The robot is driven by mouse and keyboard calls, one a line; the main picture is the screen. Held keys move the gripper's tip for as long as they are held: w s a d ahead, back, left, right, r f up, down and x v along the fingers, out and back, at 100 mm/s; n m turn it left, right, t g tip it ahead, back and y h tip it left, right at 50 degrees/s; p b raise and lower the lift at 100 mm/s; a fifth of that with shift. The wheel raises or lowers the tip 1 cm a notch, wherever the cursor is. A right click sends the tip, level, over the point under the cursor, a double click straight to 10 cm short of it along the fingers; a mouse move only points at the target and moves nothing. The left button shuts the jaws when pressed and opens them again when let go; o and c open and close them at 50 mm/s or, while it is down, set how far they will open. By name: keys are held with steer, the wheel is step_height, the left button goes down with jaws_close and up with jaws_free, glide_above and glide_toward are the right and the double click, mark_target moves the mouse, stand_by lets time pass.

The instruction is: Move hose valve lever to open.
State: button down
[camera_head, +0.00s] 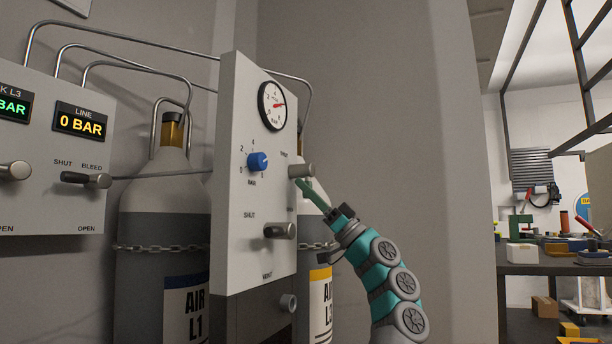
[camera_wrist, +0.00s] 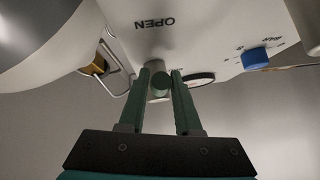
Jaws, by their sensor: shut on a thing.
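A pale upright panel (camera_head: 238,185) carries two grey levers. The upper lever (camera_head: 301,170) is at its right edge, below the gauge, with a small label above it that I cannot read clearly. My gripper (camera_head: 303,184) reaches up from the lower right, with its green fingers at this lever. In the wrist view, the fingers (camera_wrist: 161,78) are shut around a round lever end (camera_wrist: 160,83), and the word OPEN shows on the panel beyond. The lower lever (camera_head: 280,231) lies apart from the gripper, near a SHUT label. No label readable here names the hose valve.
The panel also has a gauge (camera_head: 272,106), a blue knob (camera_head: 258,161) and a nozzle (camera_head: 288,302). Chained gas cylinders (camera_head: 165,222) stand behind it. Another panel (camera_head: 45,200) with displays and levers is at left. A dark bench (camera_head: 555,268) stands far right.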

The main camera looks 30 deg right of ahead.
steer(key=shift+w+d+n+g+y+p, duration=0.1)
steer(key=shift+n+g+y+p, duration=0.5)
steer(key=shift+n, duration=0.5)
steer(key=c, duration=0.6)
jaws_free()
steer(key=b+v, duration=0.2)
steer(key=v, duration=0.5)
steer(key=shift+d+f, duration=0.2)
steer(key=shift+d, duration=0.1)
